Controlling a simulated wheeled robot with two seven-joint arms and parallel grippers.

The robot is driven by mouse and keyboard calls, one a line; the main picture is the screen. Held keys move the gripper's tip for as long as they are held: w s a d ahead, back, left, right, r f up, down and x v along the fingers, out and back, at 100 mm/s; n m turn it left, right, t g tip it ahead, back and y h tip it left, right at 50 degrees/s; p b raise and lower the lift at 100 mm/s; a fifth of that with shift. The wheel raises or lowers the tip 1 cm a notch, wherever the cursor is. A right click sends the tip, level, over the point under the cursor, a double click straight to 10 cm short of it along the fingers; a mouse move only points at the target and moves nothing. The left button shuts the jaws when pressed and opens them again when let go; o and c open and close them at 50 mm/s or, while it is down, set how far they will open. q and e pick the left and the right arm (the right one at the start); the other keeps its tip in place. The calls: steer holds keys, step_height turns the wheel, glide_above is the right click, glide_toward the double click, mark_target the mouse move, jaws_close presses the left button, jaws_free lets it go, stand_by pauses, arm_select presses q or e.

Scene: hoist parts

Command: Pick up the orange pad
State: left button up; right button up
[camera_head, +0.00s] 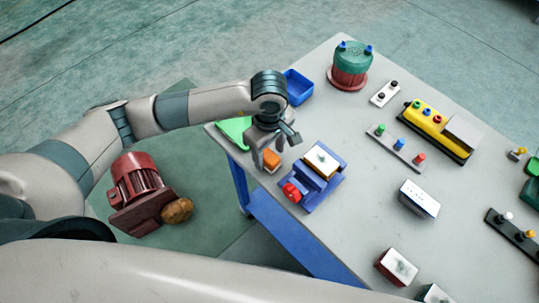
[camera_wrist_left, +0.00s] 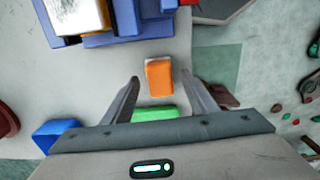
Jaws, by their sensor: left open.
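The orange pad (camera_head: 271,159) is a small block on the table near its left edge in the head view. In the left wrist view the orange pad (camera_wrist_left: 159,78) lies ahead of my left gripper, roughly centred between the fingers. My left gripper (camera_head: 270,150) is open and empty, with its fingers just above and around the pad in the head view. In the left wrist view the two fingers of my left gripper (camera_wrist_left: 160,82) stand apart on either side. I cannot tell whether either finger touches the pad. My right gripper is not in view.
A blue fixture (camera_head: 323,177) with a red knob stands right of the pad. A green tray (camera_head: 234,131) and a blue bin (camera_head: 298,86) are close behind. A red motor (camera_head: 137,188) sits left of the table. Several control boxes occupy the table's right side.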

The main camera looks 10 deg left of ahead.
mark_target(270, 156)
arm_select(q)
steer(key=shift+f, duration=0.65)
steer(key=c, duration=1.1)
steer(key=shift+r, duration=0.15)
steer(key=shift+r+b, duration=0.4)
steer(key=shift+r, duration=0.15)
step_height(270, 156, up, 8)
steer(key=b, duration=0.3)
steer(key=shift+f, duration=0.25)
steer(key=shift+r, duration=0.6)
